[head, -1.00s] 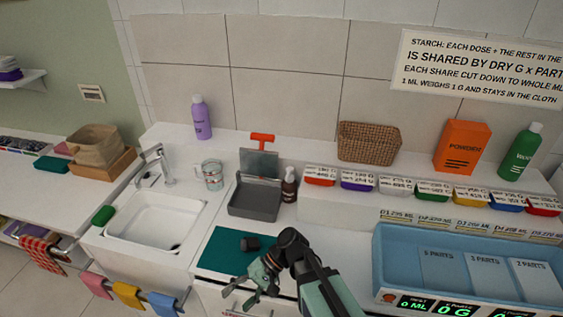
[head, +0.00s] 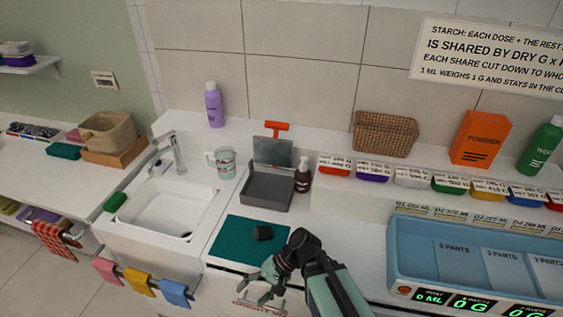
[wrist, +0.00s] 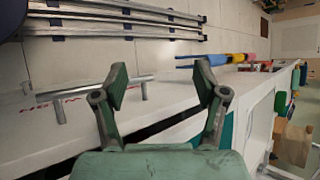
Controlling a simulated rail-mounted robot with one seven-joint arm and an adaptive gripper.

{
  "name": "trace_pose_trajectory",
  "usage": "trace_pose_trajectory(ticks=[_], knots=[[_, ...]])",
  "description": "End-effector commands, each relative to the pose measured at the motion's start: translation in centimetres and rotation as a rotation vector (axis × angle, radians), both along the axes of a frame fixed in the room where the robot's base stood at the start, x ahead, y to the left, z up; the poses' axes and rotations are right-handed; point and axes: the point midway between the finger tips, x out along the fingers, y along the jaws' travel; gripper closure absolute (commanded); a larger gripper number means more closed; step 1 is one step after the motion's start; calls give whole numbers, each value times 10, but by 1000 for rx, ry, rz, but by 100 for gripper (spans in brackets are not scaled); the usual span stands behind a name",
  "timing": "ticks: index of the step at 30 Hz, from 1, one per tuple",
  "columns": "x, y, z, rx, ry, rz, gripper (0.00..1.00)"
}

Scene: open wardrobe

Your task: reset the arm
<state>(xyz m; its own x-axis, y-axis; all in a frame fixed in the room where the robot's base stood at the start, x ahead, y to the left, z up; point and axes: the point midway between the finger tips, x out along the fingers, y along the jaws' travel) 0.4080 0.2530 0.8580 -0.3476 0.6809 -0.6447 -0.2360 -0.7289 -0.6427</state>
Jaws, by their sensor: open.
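My gripper (head: 262,292) is open and empty in the head view, low in front of the counter's front edge, just below the teal mat (head: 232,243). In the wrist view my gripper (wrist: 163,88) shows two spread green fingers with nothing between them. A metal bar handle (wrist: 95,92) on a white front lies beyond the left finger. My arm comes in from the bottom of the head view.
A sink (head: 168,207), a grey tray with a raised lid (head: 266,190) and a brown bottle (head: 303,177) stand behind. A blue bin (head: 420,262) is at right. Cloths hang on a rail (head: 135,275) at left. A drying rack (wrist: 120,20) shows in the wrist view.

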Motion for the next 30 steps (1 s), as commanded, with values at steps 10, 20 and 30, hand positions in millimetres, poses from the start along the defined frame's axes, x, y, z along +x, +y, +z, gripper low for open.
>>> trace_pose_trajectory(ticks=[10,20,30], knots=[[5,-19,1,-13,-30,-25,28],[5,-19,1,-14,-31,-25,28],[-4,-4,3,-2,-14,-10,28]])
